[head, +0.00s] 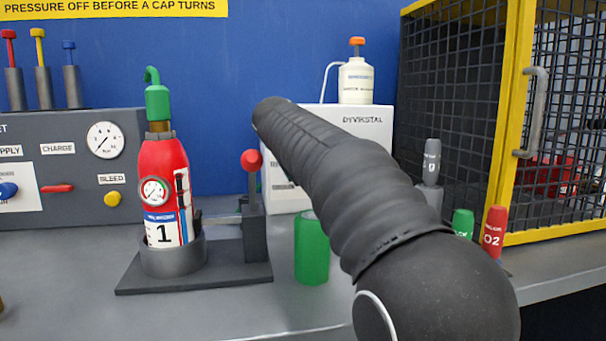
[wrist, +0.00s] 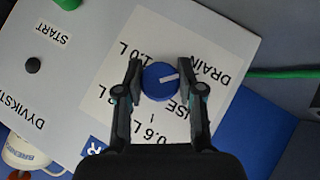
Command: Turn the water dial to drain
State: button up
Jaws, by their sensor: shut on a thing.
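The blue water dial (wrist: 155,88) sits on a white label panel (wrist: 112,88) of the machine marked DYVIKSTAL. My gripper (wrist: 160,72) has one finger on each side of the dial and is shut on it. The dial's white pointer points right and slightly up in the wrist view, toward the word DRAIN (wrist: 211,69). Other words around the dial read 1.0 L, 0.6 L and a partly hidden word ending in "SE". In the head view the machine (head: 370,145) stands behind my dark arm, which hides the dial and my gripper.
A black button (wrist: 33,65) marked START is on the machine. A white bottle (head: 356,82) stands on top. A green cup (head: 311,250), a red extinguisher (head: 163,185) in a stand and a lever with a red knob (head: 252,160) are left of my arm. A yellow-framed cage (head: 515,110) is at right.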

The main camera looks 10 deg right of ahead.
jog(key=o, duration=1.1)
jog(key=shift+o, duration=0.2)
jog(key=v, duration=1.2)
